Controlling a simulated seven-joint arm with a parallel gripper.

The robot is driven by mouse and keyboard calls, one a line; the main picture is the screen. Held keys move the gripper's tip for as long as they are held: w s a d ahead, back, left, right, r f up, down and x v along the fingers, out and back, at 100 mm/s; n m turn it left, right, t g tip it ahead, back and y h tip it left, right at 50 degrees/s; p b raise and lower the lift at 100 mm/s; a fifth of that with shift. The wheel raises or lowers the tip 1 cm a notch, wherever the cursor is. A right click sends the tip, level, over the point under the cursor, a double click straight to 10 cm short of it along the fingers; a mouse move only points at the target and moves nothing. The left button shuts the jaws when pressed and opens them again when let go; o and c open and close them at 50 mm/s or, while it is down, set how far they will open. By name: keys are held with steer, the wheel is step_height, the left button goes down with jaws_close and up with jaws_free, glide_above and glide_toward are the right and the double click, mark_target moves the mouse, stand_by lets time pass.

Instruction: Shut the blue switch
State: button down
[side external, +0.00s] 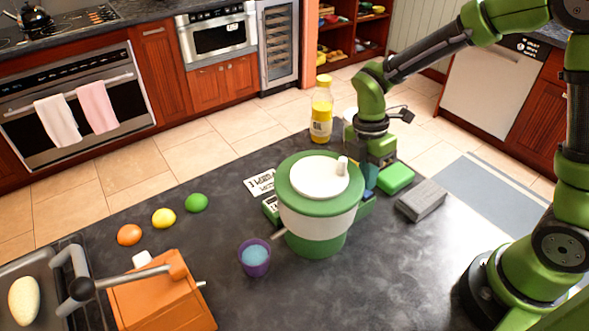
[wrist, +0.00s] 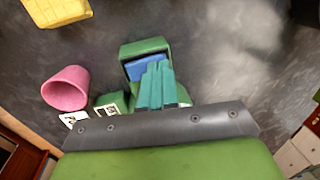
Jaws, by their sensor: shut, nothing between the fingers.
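In the wrist view, a green block with a blue switch (wrist: 146,68) set in its face lies just beyond my fingertips. My gripper (wrist: 157,68) is shut and empty, its two teal fingers side by side. They overlap the near part of the switch in the picture; whether they touch it I cannot tell. In the side external view my gripper (side external: 370,180) is low over the counter, behind the right side of a green and white pot (side external: 322,222). The switch is not clearly seen there; the pot seems to hide it.
A purple cup (side external: 255,262) and an orange box (side external: 160,300) stand left of the pot. A yellow bottle (side external: 321,112) stands behind it. A green block (side external: 396,178) and a grey block (side external: 421,200) lie to the right.

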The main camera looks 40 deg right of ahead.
step_height(320, 180, up, 12)
steer(key=s+r, duration=0.1)
steer(key=s, duration=0.1)
steer(key=s+d+r+m+t+y, duration=0.1)
steer(key=s+r+m+t, duration=0.1)
steer(key=m, duration=0.9)
steer(key=s+d+r+m+t+y, duration=0.1)
steer(key=s+m+t, duration=0.4)
steer(key=m, duration=0.6)
steer(key=shift+s+d+r+t, duration=0.25)
steer(key=shift+r+t, duration=0.3)
steer(key=shift+t, duration=0.45)
